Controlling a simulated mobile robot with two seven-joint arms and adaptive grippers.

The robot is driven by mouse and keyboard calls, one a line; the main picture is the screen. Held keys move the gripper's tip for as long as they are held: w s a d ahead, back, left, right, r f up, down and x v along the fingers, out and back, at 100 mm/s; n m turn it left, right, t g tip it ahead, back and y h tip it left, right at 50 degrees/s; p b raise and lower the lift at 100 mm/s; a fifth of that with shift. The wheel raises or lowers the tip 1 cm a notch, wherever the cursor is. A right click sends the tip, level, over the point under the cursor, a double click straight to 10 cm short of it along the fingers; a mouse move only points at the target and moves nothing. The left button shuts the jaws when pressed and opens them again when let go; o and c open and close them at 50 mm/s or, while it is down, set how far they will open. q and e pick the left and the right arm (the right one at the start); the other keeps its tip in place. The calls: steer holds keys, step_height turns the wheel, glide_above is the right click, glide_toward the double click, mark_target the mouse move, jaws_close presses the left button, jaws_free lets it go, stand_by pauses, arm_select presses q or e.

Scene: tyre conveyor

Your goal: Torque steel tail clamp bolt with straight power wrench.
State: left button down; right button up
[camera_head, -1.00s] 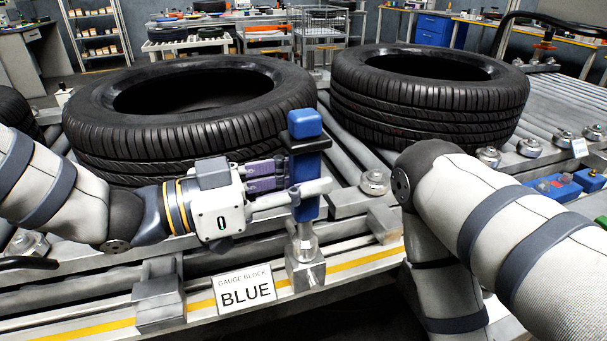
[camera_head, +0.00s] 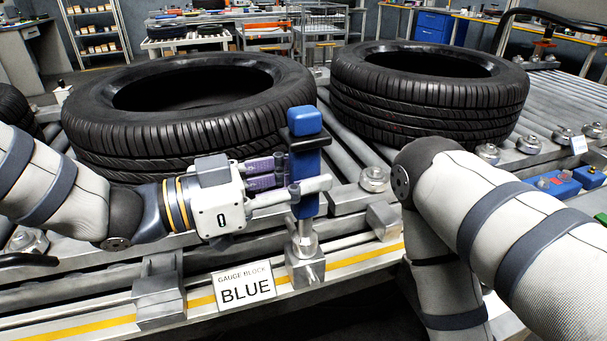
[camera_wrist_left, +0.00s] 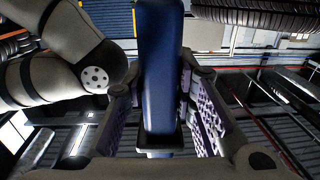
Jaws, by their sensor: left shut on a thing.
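The straight power wrench (camera_head: 304,160) is blue with a black collar and stands upright. My left gripper (camera_head: 300,182) is shut around its body from the left. The wrench body also fills the middle of the left wrist view (camera_wrist_left: 163,70), between the purple-padded fingers (camera_wrist_left: 162,100). The metal lower end of the wrench (camera_head: 304,245) points down at a steel clamp block (camera_head: 306,270) on the conveyor's front rail. The bolt head is hidden under that end, so I cannot tell how it is seated. My right gripper is out of view; only my right arm shows.
Two tyres (camera_head: 190,140) (camera_head: 430,110) lie on the roller conveyor behind the wrench. A "GAUGE BLOCK BLUE" sign (camera_head: 243,287) and a steel block (camera_head: 159,300) are left of the clamp. Metal fittings (camera_head: 374,180) and blue blocks (camera_head: 555,184) sit to the right.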

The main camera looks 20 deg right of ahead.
mark_target(290, 129)
arm_select(q)
step_height(290, 129, up, 2)
steer(key=shift+r+p, duration=0.1)
steer(key=shift+p, duration=0.2)
steer(key=shift+r, duration=2.4)
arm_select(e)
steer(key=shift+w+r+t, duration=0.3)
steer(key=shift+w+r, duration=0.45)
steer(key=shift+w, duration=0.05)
